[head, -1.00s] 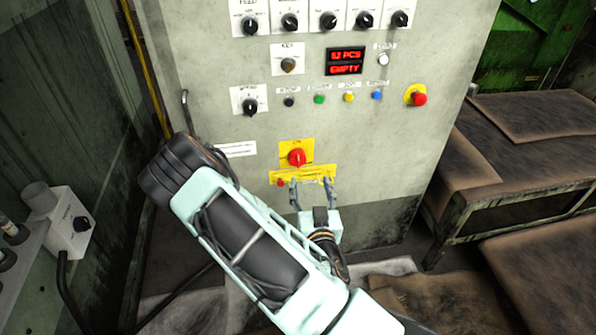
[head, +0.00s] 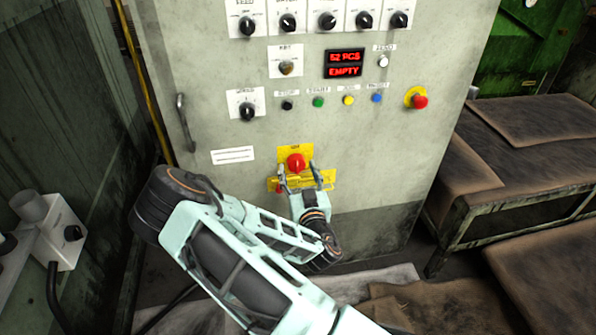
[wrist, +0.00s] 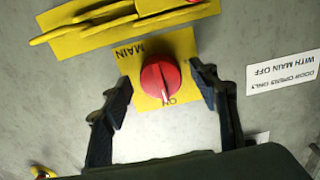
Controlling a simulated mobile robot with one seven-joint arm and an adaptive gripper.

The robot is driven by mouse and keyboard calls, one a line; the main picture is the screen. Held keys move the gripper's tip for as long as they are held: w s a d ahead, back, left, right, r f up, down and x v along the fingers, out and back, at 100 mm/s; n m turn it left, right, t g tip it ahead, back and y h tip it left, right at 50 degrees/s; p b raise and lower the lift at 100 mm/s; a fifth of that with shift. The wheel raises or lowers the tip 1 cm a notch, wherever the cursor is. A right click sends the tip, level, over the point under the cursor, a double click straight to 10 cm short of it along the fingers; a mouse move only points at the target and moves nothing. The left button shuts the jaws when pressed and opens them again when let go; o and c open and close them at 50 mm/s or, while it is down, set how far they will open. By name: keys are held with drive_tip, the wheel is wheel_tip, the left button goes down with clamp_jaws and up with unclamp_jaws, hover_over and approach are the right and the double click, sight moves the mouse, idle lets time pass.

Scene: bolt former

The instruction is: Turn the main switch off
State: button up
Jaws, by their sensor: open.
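The main switch (head: 296,163) is a round red knob on a yellow plate, low on the grey control cabinet. In the wrist view the red knob (wrist: 161,79) sits on its yellow plate marked MAIN and ON, with its white pointer line toward ON. My gripper (head: 297,172) is open at the switch, just below it in the head view. In the wrist view my gripper (wrist: 161,91) has one finger on each side of the knob, with visible gaps. Whether the fingertips reach the knob's depth, I cannot tell.
A yellow hasp-like strip (wrist: 120,20) lies beside the switch plate. Selector knobs, small coloured buttons and a red emergency button (head: 420,101) sit higher on the cabinet (head: 400,160). A red display (head: 344,64) reads EMPTY. A table with brown sheets (head: 530,150) stands right.

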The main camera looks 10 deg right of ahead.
drive_tip(key=shift+w, duration=0.2)
drive_tip(key=shift+c, duration=0.3)
drive_tip(key=c, duration=1.1)
